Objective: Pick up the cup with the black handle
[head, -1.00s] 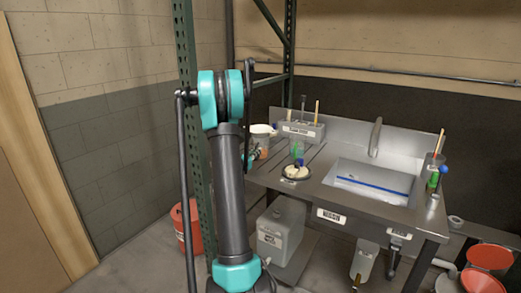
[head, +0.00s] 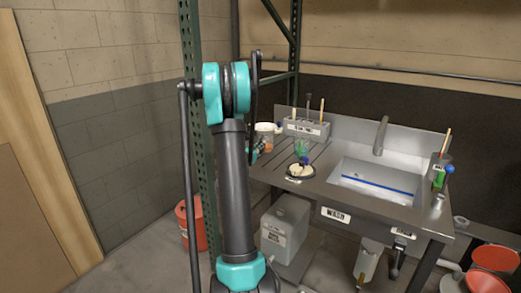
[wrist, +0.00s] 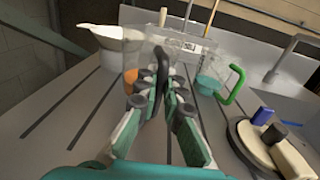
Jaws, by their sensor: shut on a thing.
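The clear cup with the black handle (wrist: 161,68) stands on the grey grooved counter in the wrist view. My gripper (wrist: 160,92) is shut on its upright black handle, one finger on each side. The cup's clear body (wrist: 136,48) is beyond the fingers and partly hidden by them. In the head view my gripper (head: 256,151) is small and mostly hidden behind my arm, at the counter's left end.
A clear cup with a green handle (wrist: 234,85) stands to the right. The sink (head: 375,180) lies further right.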

